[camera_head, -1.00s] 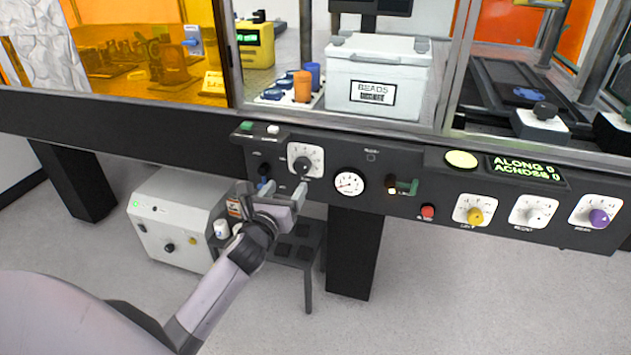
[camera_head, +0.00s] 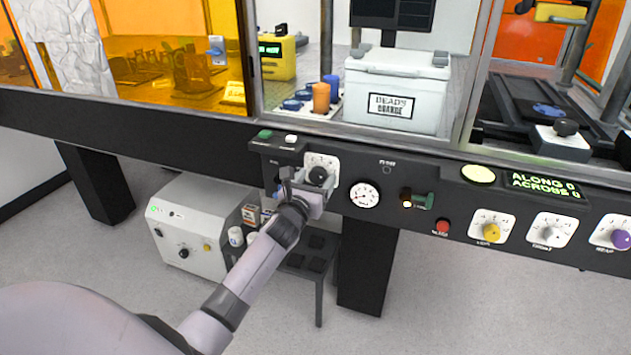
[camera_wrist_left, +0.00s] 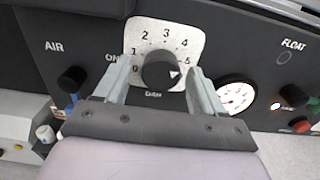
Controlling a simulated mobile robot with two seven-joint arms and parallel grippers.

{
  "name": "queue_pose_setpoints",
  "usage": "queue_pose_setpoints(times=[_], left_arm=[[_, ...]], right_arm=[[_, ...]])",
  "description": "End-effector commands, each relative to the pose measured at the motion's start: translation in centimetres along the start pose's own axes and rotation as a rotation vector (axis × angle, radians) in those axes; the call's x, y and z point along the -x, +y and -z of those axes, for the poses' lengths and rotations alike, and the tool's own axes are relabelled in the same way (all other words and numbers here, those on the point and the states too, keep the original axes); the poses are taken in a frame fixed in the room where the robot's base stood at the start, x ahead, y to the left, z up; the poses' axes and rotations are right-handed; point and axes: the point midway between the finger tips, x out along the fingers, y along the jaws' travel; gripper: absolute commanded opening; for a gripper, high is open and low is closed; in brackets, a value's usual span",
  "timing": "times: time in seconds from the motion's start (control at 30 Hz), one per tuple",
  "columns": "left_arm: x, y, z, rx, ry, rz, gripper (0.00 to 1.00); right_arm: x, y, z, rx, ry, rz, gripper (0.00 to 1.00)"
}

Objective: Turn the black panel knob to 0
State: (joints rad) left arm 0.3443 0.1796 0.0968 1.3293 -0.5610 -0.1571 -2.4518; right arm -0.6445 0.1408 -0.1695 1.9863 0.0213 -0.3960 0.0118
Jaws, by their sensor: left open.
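The black panel knob (camera_head: 318,175) sits on a white dial plate on the dark front panel. In the left wrist view the knob (camera_wrist_left: 160,71) has a white pointer mark aimed right, just below the 5. My left gripper (camera_head: 304,186) is at the dial in the head view. In the left wrist view its open fingers (camera_wrist_left: 160,88) stand on either side of the knob, with gaps between. Contact with the panel cannot be told. My right gripper is not in view.
The AIR knob (camera_wrist_left: 72,79) is left of the dial. A white machine (camera_head: 190,235) and a small dark table (camera_head: 312,262) stand below.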

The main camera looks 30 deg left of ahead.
Motion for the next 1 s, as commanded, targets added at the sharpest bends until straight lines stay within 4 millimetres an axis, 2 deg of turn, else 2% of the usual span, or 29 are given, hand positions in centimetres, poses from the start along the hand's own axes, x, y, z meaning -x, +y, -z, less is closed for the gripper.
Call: queue_pose_setpoints(times=[0.33, 0.37, 0.5, 0.53, 0.77, 1.0], left_arm=[[-0.33, -0.02, -0.04, 0.001, -0.001, 0.001, 0.7], [-0.32, -0.02, -0.04, 0.001, -0.001, 0.001, 0.66], [-0.31, -0.02, -0.03, 0.001, -0.001, 0.001, 0.21], [-0.31, -0.02, -0.03, 0.001, -0.001, 0.001, 0.13], [-0.3, 0.0, -0.01, 0.011, 0.0, 0.0, 0.14], [-0.3, -0.01, 0.02, 0.095, 0.0, 0.0, 0.14]], right_arm=[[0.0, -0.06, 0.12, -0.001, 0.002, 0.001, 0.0], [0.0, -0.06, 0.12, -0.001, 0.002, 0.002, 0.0], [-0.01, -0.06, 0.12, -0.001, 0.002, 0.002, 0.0], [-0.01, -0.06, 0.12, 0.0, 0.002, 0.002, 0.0], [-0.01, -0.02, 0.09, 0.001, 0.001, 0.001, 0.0], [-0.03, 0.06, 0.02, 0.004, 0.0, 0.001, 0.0]])
